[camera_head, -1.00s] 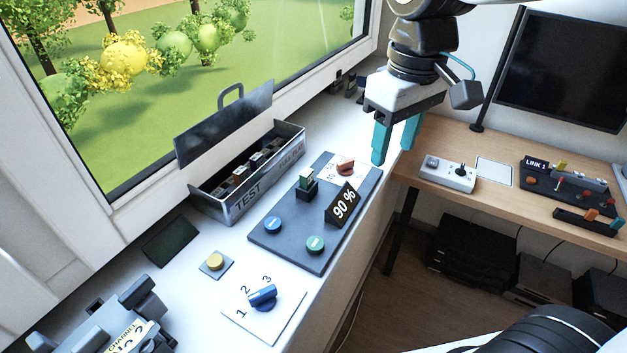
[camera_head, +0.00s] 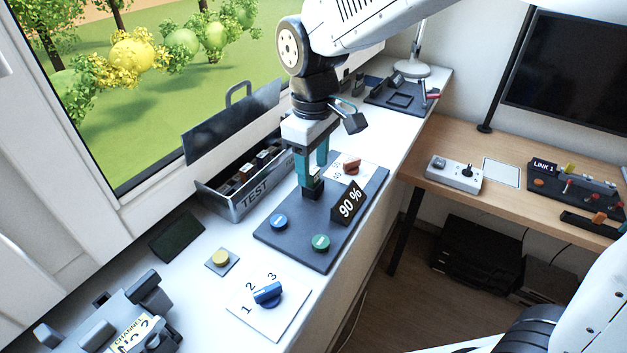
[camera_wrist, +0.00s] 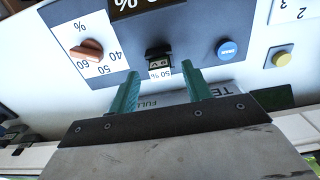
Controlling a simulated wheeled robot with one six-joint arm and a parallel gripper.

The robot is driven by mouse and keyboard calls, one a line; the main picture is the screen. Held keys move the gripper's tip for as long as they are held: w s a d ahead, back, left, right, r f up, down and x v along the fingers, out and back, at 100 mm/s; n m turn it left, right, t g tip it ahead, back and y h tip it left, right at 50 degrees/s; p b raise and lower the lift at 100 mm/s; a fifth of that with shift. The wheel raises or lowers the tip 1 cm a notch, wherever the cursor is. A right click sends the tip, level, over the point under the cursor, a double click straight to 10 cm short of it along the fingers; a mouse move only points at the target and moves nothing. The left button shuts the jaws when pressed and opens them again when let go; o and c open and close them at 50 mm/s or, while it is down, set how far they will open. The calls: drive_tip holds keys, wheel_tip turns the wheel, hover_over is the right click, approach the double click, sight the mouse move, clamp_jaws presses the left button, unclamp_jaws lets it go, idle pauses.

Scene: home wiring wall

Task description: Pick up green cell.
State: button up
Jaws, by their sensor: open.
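A "90 %" sign (camera_head: 350,202), a blue button (camera_head: 279,222), a green button (camera_head: 320,242) and an orange knob (camera_head: 352,165) are close by on the panel. The open TEST box (camera_head: 240,205) stands to the left. The window sill's front edge is to the right.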

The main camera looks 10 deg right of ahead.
drive_tip(key=shift+f, duration=0.4)
drive_tip(key=c, duration=1.1)
clamp_jaws()
drive_tip(key=shift+r, duration=0.1)
drive_tip(key=shift+r, duration=0.55)
wheel_tip(320, 180, up, 2)
drive_tip(key=shift+r, duration=0.1)
drive_tip(key=s+d, duration=0.3)
drive_tip(key=s, duration=0.4)
drive_tip(key=s+d+r, duration=0.1)
drive_tip(key=s+d, duration=0.2)
drive_tip(key=s, duration=0.5)
drive_tip(key=shift+r, duration=0.25)
